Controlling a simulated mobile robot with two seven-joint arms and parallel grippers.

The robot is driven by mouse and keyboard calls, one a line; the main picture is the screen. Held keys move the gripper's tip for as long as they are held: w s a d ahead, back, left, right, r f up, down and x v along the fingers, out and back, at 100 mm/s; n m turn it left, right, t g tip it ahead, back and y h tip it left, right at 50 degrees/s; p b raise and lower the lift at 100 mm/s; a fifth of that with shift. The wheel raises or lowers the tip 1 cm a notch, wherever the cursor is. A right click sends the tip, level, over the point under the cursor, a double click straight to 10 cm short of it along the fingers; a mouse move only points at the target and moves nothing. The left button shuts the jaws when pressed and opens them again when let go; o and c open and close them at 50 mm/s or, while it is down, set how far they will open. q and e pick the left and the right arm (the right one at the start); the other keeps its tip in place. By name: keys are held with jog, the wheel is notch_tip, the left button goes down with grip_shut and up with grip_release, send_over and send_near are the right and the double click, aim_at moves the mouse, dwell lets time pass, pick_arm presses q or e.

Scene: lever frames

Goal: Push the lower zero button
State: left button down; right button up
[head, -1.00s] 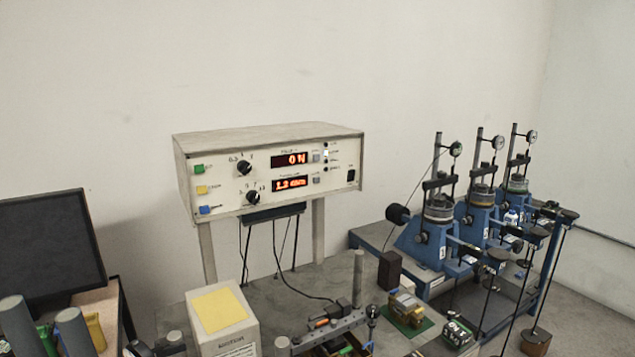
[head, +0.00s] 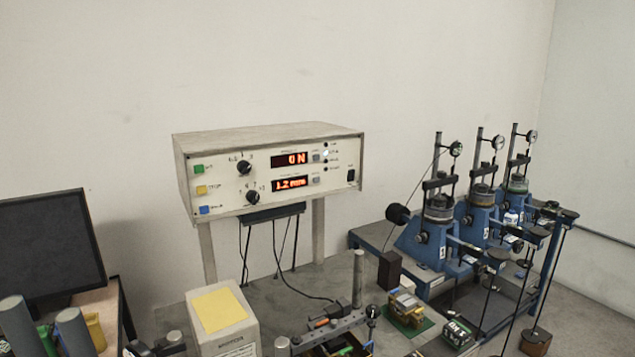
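The control box (head: 270,219) is a cream cabinet with a slanted front on two posts, left of centre in the head view. The lower zero button (head: 316,180) appears to be the small grey-blue button right of the lower red display (head: 290,183), which reads about 1.2 mm. A similar upper button (head: 316,157) sits above it, right of the upper display (head: 289,160), which reads 0 N. Nothing touches or covers either button. I cannot make out their labels. Neither of my grippers can be made out in the view.
Two black knobs (head: 244,167) and green, yellow and blue buttons (head: 201,190) sit left of the displays. A monitor (head: 45,245) stands far left. A white block with a yellow top (head: 220,310) stands in front. Blue lever frames (head: 425,245) fill the right. Space before the panel looks clear.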

dwell(0.8)
jog(key=c, duration=0.3)
